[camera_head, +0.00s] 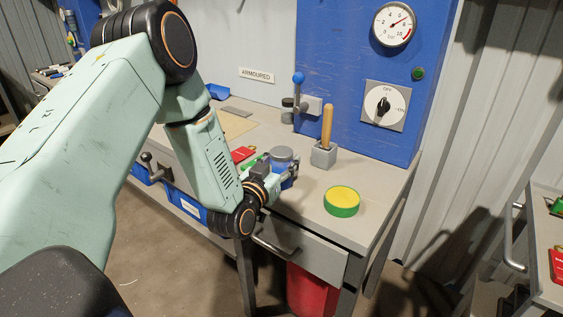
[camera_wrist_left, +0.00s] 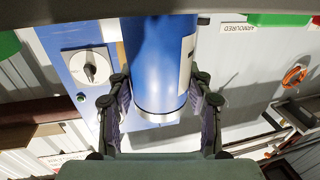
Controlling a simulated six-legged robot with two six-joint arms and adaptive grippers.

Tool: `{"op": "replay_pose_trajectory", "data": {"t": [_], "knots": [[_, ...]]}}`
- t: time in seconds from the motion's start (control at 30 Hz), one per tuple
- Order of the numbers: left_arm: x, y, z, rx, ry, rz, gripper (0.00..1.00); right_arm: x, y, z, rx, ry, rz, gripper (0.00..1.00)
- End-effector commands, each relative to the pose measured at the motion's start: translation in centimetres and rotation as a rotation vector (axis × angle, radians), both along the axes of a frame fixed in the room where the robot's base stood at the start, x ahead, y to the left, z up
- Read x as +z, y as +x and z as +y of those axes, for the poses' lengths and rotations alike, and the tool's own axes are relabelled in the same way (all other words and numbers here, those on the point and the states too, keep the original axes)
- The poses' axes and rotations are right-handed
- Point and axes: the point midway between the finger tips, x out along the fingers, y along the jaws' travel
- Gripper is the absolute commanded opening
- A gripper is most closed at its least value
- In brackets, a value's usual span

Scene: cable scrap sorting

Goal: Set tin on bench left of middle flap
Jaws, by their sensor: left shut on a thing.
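A blue tin (camera_head: 283,163) with a grey top is in front of the bench back, over the bench (camera_head: 300,215). My left gripper (camera_head: 280,172) is shut on it. In the left wrist view the blue tin (camera_wrist_left: 158,62) fills the space between the two fingers (camera_wrist_left: 160,108), with a pale label on one side and a silvery rim at its end. I cannot tell whether the tin touches the bench top. I cannot make out which part is the middle flap; my arm hides much of the bench's left side. My right gripper is not in view.
A grey block with a wooden handle (camera_head: 323,154) and a green-and-yellow round item (camera_head: 342,202) stand right of the tin. A red item (camera_head: 242,154) lies left of it. A blue panel (camera_head: 345,75) rises behind. Bare bench top shows at the right front.

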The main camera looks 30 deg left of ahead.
Motion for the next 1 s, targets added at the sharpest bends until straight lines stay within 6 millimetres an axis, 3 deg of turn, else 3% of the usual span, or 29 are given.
{"op": "replay_pose_trajectory", "data": {"t": [0.2, 0.23, 0.47, 0.9, 1.0], "knots": [[-0.5, 0.0, 0.0, 0.000, 0.000, -0.001, 0.04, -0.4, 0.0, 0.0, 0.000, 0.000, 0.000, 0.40], [-0.5, 0.0, 0.0, 0.000, 0.000, 0.001, 0.53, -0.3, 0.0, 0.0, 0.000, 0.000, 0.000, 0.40], [-0.4, 0.0, 0.0, 0.000, 0.000, 0.001, 0.72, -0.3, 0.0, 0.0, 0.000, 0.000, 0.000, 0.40], [0.3, 0.0, 0.0, 0.000, 0.000, 0.000, 0.74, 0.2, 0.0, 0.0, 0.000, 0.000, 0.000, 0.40], [0.1, -1.7, -0.2, 0.001, -0.004, 0.005, 0.74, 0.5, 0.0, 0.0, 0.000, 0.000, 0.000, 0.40]]}}
